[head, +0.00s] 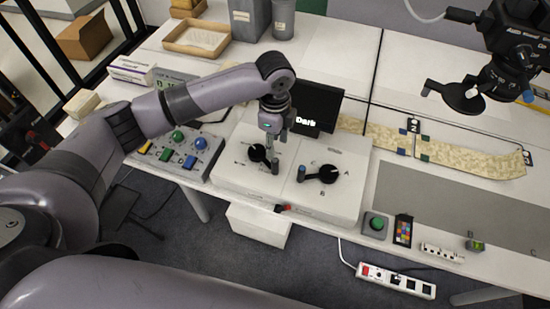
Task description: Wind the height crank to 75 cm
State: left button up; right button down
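Two black rotary controls sit on a white console. The labels are too small to tell which is the height crank, and I see no readable height value. My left gripper (274,132) points down just above and behind the left control. Whether its fingers are open or shut is unclear. My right gripper is not in view.
A small screen (318,106) reading "Dark" stands behind the console. A button panel (180,150) is to the left. A black camera-like device (510,60) overhangs the upper right. A patterned strip (460,154) lies below it. A green button (376,223) sits at the front edge.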

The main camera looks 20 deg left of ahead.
aim_at(275, 160)
pick_arm(q)
notch_tip(275, 160, down, 9)
jog(key=shift+f+p, duration=0.15)
jog(key=shift+p, duration=0.45)
jog(key=shift+c, duration=0.4)
grip_shut()
